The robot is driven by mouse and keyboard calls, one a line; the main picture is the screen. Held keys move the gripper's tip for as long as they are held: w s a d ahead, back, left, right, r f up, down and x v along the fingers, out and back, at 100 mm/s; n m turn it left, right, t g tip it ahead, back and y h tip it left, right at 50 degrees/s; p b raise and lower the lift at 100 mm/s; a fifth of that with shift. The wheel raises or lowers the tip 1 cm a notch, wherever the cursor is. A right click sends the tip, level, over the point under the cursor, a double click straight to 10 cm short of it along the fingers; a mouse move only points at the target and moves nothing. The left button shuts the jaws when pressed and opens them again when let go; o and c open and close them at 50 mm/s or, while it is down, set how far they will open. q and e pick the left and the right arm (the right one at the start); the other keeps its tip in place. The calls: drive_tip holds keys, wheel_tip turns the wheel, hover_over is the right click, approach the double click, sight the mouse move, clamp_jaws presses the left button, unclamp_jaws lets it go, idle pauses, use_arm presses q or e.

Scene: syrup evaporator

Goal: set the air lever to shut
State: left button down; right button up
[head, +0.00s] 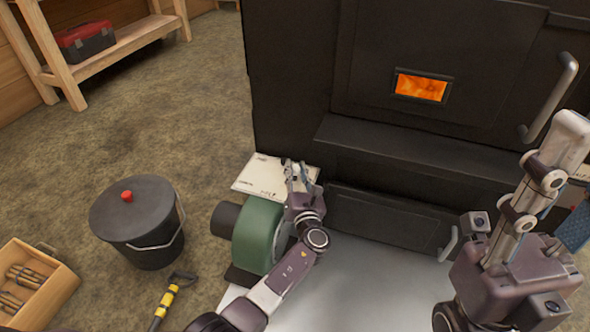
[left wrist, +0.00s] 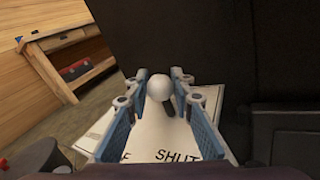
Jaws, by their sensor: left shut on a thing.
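The air lever shows in the left wrist view as a white ball knob (left wrist: 159,87) on a short dark stem. It stands over a white label plate (left wrist: 150,138) bearing the word SHUT and part of another word. The plate also shows in the head view (head: 258,174), low at the front left of the black evaporator. My left gripper (head: 297,170) is over the plate, its blue-padded fingers (left wrist: 160,92) on both sides of the knob and shut on it. The lever's exact setting is hard to tell.
A green blower (head: 258,236) stands beside my left forearm. The black evaporator (head: 290,75) has a glowing window (head: 421,87). A lidded bucket (head: 140,225), a yellow-black handled tool (head: 168,300) and a wooden crate (head: 52,290) stand on the floor at left. A red toolbox (head: 85,41) sits on a shelf.

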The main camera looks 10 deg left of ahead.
use_arm(q)
drive_tip(key=c, duration=1.7)
unclamp_jaws()
drive_tip(key=shift+o, duration=0.2)
drive_tip(key=shift+s+d, duration=0.1)
drive_tip(key=shift+s, duration=0.05)
drive_tip(key=v, duration=1.1)
drive_tip(key=shift+s, duration=0.35)
